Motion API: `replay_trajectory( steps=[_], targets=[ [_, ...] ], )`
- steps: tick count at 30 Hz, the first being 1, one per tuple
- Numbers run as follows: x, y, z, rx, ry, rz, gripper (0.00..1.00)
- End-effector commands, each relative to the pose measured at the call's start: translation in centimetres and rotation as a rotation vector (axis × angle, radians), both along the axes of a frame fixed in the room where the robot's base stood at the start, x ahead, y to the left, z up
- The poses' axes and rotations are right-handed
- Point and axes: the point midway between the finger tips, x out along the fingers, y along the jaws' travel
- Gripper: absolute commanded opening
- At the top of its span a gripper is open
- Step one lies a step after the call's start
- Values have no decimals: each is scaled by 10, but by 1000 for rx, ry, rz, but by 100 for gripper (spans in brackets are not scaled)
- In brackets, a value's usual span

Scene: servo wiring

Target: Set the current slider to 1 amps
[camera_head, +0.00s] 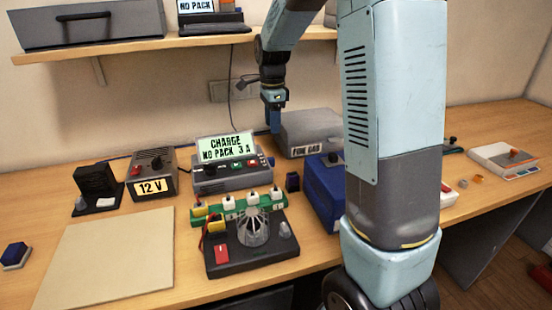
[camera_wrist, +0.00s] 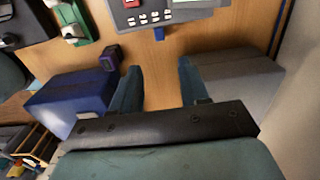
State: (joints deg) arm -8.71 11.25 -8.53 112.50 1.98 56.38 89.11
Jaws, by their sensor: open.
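The charger (camera_head: 232,178) is a grey unit on the bench with a raised green display (camera_head: 226,147) reading "CHARGE NO PACK 3 A". Its edge also shows at the top of the wrist view (camera_wrist: 150,20). A small blue tab (camera_wrist: 159,34) sticks out from its side there, possibly the current slider; it shows at the charger's right end in the head view (camera_head: 271,161). My gripper (camera_head: 275,128) is open and empty, above the bench behind and right of the charger. In the wrist view its fingers (camera_wrist: 157,72) are apart, with bare wood between them.
A grey fire bag box (camera_head: 311,128) and a blue box (camera_head: 322,188) flank the gripper's space. A small dark cube (camera_head: 292,181) stands near the charger. The 12 V supply (camera_head: 152,170) is to the left. A green strip and fan stand (camera_head: 253,250) sit in front.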

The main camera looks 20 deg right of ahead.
Motion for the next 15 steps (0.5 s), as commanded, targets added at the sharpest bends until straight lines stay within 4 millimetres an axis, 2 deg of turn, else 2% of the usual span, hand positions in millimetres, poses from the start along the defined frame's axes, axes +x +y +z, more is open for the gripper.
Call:
replay_trajectory(
  steps=[5, 15],
  targets=[
    [0, 0, -17, 0, 3, -4, 45],
    [0, 0, -76, 0, 5, -2, 45]
  ],
)
